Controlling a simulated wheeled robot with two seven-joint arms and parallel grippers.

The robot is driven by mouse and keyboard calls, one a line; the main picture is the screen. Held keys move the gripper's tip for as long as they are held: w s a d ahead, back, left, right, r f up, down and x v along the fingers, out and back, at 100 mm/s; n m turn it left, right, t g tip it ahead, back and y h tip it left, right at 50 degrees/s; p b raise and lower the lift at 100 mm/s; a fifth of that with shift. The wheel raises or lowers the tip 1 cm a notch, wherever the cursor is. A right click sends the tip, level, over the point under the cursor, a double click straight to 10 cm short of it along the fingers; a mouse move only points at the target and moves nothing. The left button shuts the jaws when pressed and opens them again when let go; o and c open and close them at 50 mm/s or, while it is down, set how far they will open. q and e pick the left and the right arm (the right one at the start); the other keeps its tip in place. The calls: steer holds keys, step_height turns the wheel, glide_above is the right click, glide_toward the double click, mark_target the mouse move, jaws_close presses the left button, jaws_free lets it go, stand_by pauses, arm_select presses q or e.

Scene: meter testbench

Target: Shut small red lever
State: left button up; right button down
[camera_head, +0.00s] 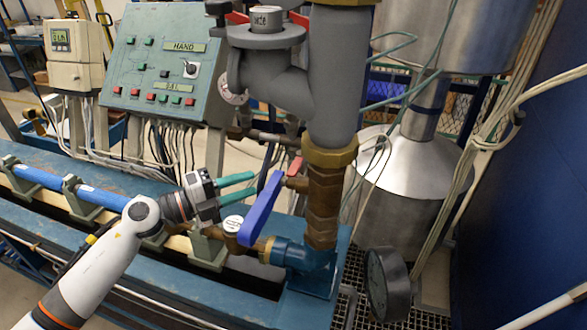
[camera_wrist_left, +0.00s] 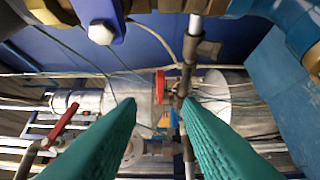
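A small red lever (camera_head: 295,168) shows in the head view just behind the large blue lever (camera_head: 263,208), partly hidden by it and by the brass fittings. In the left wrist view, a red handle (camera_wrist_left: 159,87) stands upright between the fingertips in the picture, farther off. Another red lever (camera_wrist_left: 62,122) slants at the left. I cannot tell which of these is the one in the head view. My left gripper (camera_head: 253,184) has its green fingers apart and empty, pointing right, close to the left side of the blue lever. Its fingers also show in the wrist view (camera_wrist_left: 157,103).
A thick grey pipe (camera_head: 333,85) with a brass and blue elbow (camera_head: 305,262) stands right of the gripper. A round gauge (camera_head: 386,283) hangs at lower right. A control panel (camera_head: 160,62) stands behind left. Thin cables hang at right. The blue lever's bolt end (camera_wrist_left: 100,30) is near the wrist camera.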

mark_target(289, 171)
arm_select(q)
steer(key=p+x, duration=0.3)
steer(key=x, duration=0.7)
steer(key=shift+w+d+r, duration=0.1)
steer(key=shift+d, duration=0.3)
steer(key=shift+w+d, duration=0.3)
steer(key=shift+d, duration=0.2)
jaws_close()
